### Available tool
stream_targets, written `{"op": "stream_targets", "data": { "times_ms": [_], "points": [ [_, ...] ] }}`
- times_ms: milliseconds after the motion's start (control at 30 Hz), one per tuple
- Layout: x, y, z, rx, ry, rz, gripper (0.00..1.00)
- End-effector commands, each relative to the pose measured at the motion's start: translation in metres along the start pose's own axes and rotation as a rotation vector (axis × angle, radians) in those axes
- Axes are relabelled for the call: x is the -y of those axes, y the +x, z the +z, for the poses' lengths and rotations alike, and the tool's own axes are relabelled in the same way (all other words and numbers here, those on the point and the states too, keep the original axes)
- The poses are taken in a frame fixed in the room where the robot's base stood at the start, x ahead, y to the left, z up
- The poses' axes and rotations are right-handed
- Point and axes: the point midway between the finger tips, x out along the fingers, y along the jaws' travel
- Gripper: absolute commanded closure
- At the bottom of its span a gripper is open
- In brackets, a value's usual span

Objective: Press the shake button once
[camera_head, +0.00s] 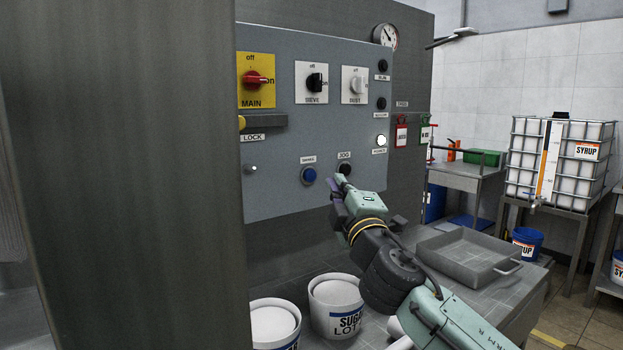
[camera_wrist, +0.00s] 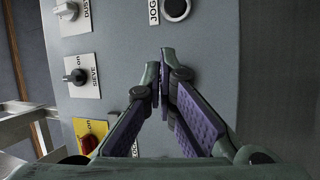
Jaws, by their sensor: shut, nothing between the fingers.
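The shake button is the blue round button (camera_head: 309,175) low on the grey control panel (camera_head: 290,120), under a small label. In the head view my gripper (camera_head: 337,187) is at the panel's lower part, just right of and slightly below the blue button. In the wrist view my gripper (camera_wrist: 163,75) is shut and empty, its purple-padded fingers meeting at the tips and pointing at the panel. The blue button does not show in the wrist view; the fingers likely cover it. I cannot tell whether the fingertips touch the panel.
The black JOG button (camera_head: 345,169) is close to my gripper; it also shows in the wrist view. The red MAIN switch (camera_head: 257,78), SIEVE switch (camera_head: 314,81) and DUST switch (camera_head: 356,85) are above. Tubs (camera_head: 335,303) and a metal tray (camera_head: 470,256) stand below on the bench.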

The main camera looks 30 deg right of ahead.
Motion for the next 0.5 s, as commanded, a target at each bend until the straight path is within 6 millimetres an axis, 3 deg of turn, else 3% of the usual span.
{"op": "stream_targets", "data": {
  "times_ms": [200, 500],
  "points": [
    [0.008, 0.022, -0.009, -0.001, 0.001, 0.000, 1.00],
    [0.012, 0.030, -0.012, 0.000, 0.000, 0.000, 1.00]
  ]
}}
